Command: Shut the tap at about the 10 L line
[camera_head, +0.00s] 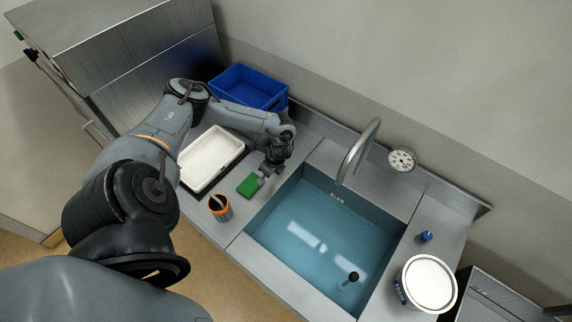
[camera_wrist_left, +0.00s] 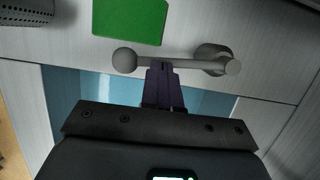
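The tap lever, a grey bar with a ball end (camera_wrist_left: 125,60), runs across the left wrist view. My left gripper (camera_wrist_left: 163,68) has its two dark fingers together, with the tips at the bar; I cannot tell if they press on it. In the head view the left gripper (camera_head: 268,172) is at the lever by the sink's back left corner. The curved spout (camera_head: 359,150) hangs over the sink; no clear stream shows. The sink (camera_head: 252,226) holds blue water (camera_head: 315,240). Small marks (camera_head: 337,198) on its back wall are too small to read. My right gripper is out of view.
A white tub (camera_head: 430,284) and small blue item (camera_head: 426,236) are right.

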